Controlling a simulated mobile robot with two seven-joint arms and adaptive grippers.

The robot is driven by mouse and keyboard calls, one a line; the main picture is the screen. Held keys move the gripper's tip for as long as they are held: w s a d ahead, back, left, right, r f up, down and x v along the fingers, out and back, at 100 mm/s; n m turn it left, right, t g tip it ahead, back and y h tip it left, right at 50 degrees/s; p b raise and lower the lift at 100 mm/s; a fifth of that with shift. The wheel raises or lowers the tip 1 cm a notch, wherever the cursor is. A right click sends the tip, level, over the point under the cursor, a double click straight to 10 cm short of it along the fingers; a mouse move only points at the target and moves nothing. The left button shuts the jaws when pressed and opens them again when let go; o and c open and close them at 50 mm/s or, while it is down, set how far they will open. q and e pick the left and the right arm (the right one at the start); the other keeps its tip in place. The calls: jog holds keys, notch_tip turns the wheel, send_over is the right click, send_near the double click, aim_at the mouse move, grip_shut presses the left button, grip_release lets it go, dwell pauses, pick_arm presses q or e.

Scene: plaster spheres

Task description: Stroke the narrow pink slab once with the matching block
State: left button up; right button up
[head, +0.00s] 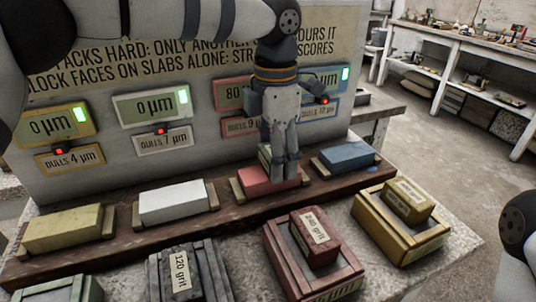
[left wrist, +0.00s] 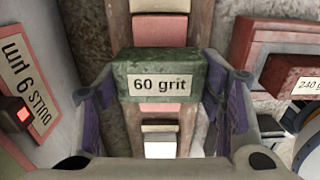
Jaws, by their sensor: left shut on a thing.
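My left gripper (head: 284,172) is shut on a green block (left wrist: 160,76) labelled "60 grit". In the head view the fingers hide most of the block (head: 264,154). The pink slab (head: 262,182) lies on the dark wooden ledge, between a white slab (head: 173,202) and a blue slab (head: 346,156). In the left wrist view the block is held crosswise over the pink slab (left wrist: 160,28), which shows on both sides of it. I cannot tell whether they touch. My right gripper is out of view.
A board with displays (head: 150,105) stands behind the ledge. A yellow slab (head: 62,229) lies at its left. In front are a green tray (head: 62,290), a grey tray with a 120 grit block (head: 181,275), a red block (head: 315,238) and a yellow block (head: 407,200) in trays.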

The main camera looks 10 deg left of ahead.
pick_arm(q)
jog(key=shift+w+d+b, duration=0.15)
jog(key=shift+w+d, duration=0.3)
jog(key=shift+d, duration=0.25)
jog(key=shift+w+d+b, duration=0.15)
jog(key=shift+w+d, duration=0.25)
jog(key=shift+d, duration=0.25)
notch_tip(320, 180, up, 6)
jog(key=shift+r+p, duration=0.1)
jog(key=shift+p, duration=0.3)
jog(key=shift+a, duration=0.1)
